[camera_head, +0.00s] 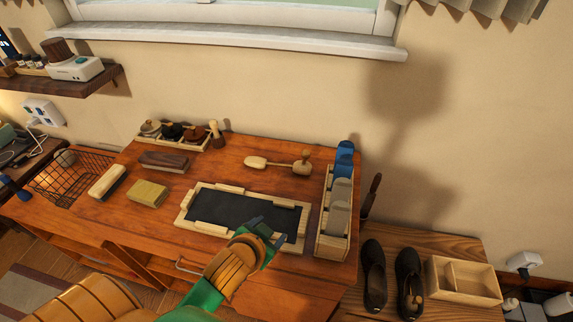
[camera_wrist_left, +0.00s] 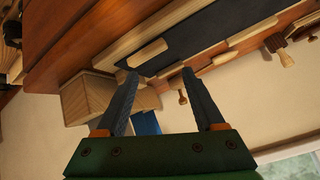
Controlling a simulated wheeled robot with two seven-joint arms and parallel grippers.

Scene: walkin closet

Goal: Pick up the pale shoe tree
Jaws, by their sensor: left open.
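The pale shoe tree (camera_head: 278,163) lies on the wooden bench top, between the dark-matted tray and the wall. It has a rounded pale toe at its left and a knobbed heel at its right. My left gripper (camera_head: 268,231) is open and empty, above the near right part of the tray, nearer to me than the shoe tree and apart from it. In the left wrist view the fingers (camera_wrist_left: 160,73) are spread. A small pale knob (camera_wrist_left: 182,97) beyond them looks like part of the shoe tree, the rest being partly hidden. My right gripper is not in view.
The tray (camera_head: 184,221) has a dark mat and pale blocks along its edges. A wooden rack (camera_head: 328,247) with blue and grey pieces stands close right. Brushes (camera_head: 163,161), a yellow block (camera_head: 148,193) and a jar rack (camera_head: 163,143) stand left. The wall rises behind.

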